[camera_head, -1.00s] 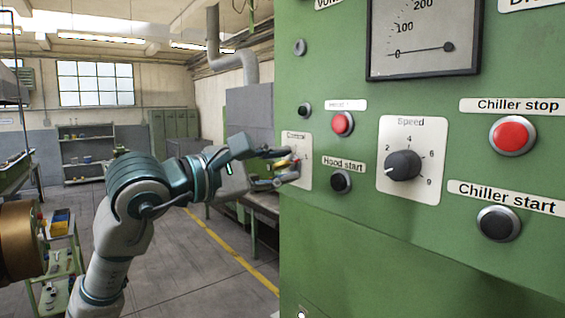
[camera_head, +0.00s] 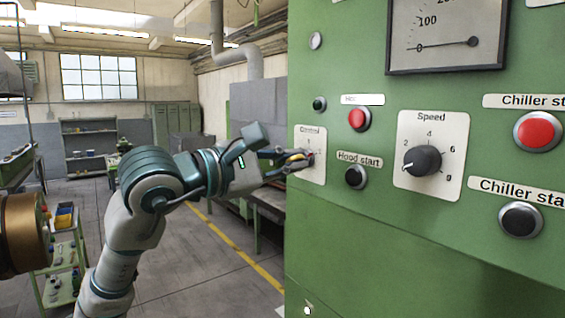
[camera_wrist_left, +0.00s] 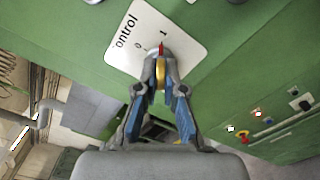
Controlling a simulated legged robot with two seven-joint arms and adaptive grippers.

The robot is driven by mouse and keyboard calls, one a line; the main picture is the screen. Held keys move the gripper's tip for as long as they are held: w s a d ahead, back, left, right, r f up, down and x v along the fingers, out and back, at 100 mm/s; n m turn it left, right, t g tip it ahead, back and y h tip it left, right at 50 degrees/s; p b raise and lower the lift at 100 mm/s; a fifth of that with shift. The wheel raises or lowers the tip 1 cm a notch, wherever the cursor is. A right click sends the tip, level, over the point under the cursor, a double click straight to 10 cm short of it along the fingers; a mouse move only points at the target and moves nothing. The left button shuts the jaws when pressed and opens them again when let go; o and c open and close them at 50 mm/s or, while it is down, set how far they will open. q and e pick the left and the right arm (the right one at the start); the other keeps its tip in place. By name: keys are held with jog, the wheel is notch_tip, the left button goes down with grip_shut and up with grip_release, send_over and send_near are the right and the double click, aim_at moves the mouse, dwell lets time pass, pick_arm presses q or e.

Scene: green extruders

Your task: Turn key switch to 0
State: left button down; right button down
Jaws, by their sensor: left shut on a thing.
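The key switch sits on the white Control plate (camera_head: 301,139) at the left edge of the green panel. In the left wrist view, the plate (camera_wrist_left: 184,36) shows the marks 0 and 1. The switch's yellow key (camera_wrist_left: 160,70) is between the fingertips, and its red pointer (camera_wrist_left: 161,47) points toward the 1. My left gripper (camera_head: 297,160) reaches the plate from the left and is shut on the key. It also shows in the left wrist view (camera_wrist_left: 160,76). The fingers hide part of the switch. My right gripper is not in view.
The Hood start button (camera_head: 356,177) is just right of the plate, with a red button (camera_head: 359,118) above it. The Speed knob (camera_head: 422,161) is farther right. A brown cylinder (camera_head: 22,234) and a small trolley (camera_head: 60,270) stand at left. The floor between is open.

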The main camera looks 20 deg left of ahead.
pick_arm(q)
jog(key=n, duration=0.3)
jog(key=n+b, duration=0.1)
jog(key=n, duration=0.1)
jog(key=shift+s+d+r+n, duration=0.1)
jog(key=shift+d+r+n, duration=0.1)
jog(key=shift+r+n, duration=0.15)
jog(key=n+b, duration=0.1)
jog(key=n, duration=0.4)
jog(key=shift+a+r+n, duration=0.1)
jog(key=shift+n, duration=0.15)
dwell(0.3)
jog(key=c, duration=1.3)
grip_release()
jog(key=shift+c, duration=0.2)
jog(key=shift+o, duration=0.3)
jog(key=shift+w, duration=0.25)
jog(key=v, duration=1.2)
jog(key=shift+a+f, duration=0.25)
jog(key=shift+f, duration=0.05)
